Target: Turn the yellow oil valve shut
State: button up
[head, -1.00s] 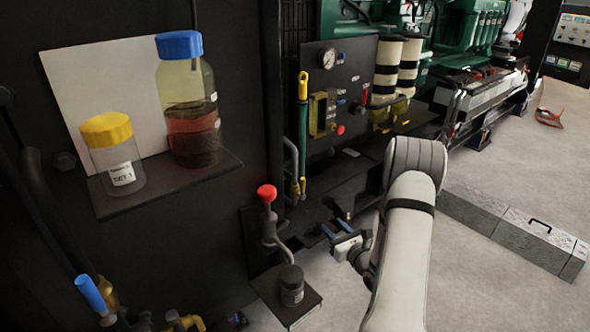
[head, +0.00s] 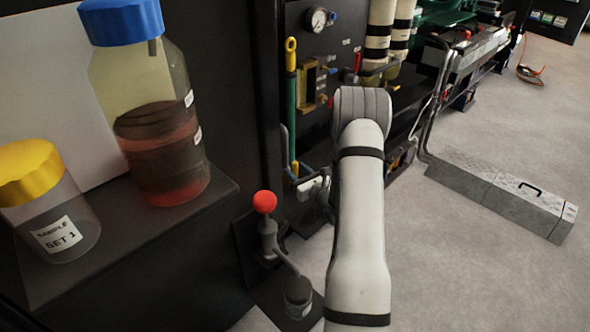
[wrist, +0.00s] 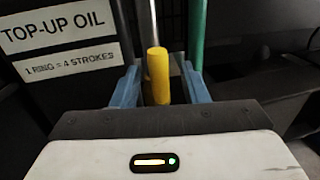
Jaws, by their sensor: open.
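The yellow valve handle (wrist: 158,72) stands upright between my gripper's two blue fingers in the wrist view. A gap shows on each side of it. My gripper (wrist: 159,86) is open around the handle. In the head view my gripper (head: 302,176) is at the foot of the green pipe, beside a small yellow part (head: 295,168). My arm hides part of the area to the right there. The valve's body is hidden below the gripper in the wrist view.
A "TOP-UP OIL" label (wrist: 50,30) is left of the handle. A green pipe (wrist: 196,35) rises behind it. A red-knobbed lever (head: 265,202) stands near my arm. A shelf with a blue-capped bottle (head: 155,130) and yellow-capped jar (head: 60,225) is at left.

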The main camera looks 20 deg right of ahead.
jog(key=shift+w+a, duration=0.1)
jog(key=shift+w, duration=0.6)
grip_shut()
